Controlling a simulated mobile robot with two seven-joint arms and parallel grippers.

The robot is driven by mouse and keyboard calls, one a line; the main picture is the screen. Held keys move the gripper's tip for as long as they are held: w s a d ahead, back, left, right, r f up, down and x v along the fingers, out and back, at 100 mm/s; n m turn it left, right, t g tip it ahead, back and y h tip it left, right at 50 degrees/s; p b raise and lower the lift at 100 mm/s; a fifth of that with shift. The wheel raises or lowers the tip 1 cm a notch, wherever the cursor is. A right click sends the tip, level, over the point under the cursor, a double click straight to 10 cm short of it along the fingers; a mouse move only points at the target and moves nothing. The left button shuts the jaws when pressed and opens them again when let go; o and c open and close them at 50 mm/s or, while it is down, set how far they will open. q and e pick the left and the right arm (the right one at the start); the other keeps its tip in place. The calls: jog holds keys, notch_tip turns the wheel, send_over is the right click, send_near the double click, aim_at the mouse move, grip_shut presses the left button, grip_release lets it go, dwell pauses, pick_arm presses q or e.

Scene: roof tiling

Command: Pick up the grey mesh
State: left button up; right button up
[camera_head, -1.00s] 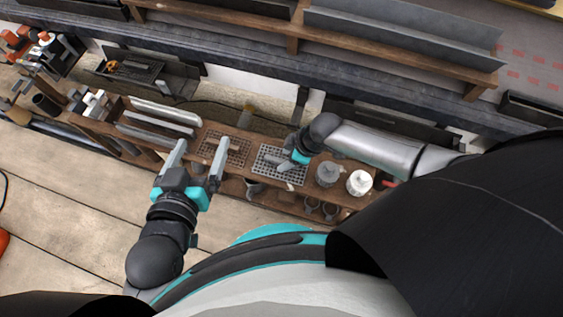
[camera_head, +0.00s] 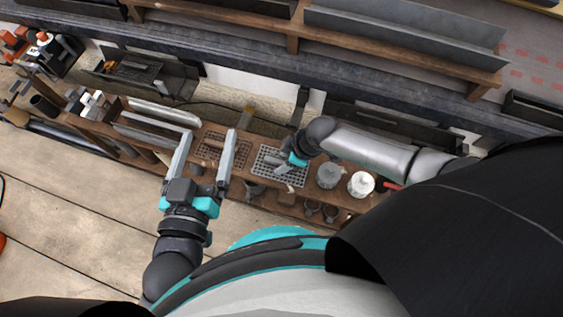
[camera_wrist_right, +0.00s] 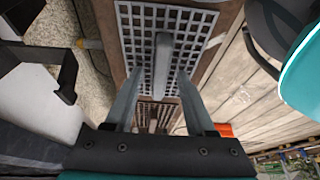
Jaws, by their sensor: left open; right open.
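The grey mesh (camera_head: 291,176) is a flat square grid lying on the wooden shelf, right of a brown mesh. In the right wrist view the grey mesh (camera_wrist_right: 203,22) fills the top middle, with a grey bar (camera_wrist_right: 163,50) standing over its middle. My right gripper (camera_wrist_right: 160,74) is open, its fingers on either side of the bar with gaps visible; contact cannot be told. In the head view, my right gripper (camera_head: 277,166) is over the mesh and hides part of it. My left gripper (camera_head: 208,135) is open and empty, near the brown mesh.
The brown mesh (camera_head: 212,152) lies on the same shelf (camera_head: 333,203). A grey pot (camera_head: 329,175) and a white pot (camera_head: 361,184) stand right of the grey mesh. Grey channel pieces (camera_head: 150,128) lie to the left. The wooden floor (camera_head: 75,215) in front is clear.

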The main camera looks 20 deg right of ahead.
jog(key=shift+f, duration=0.2)
jog(key=shift+c, duration=0.2)
grip_shut()
dwell(0.4)
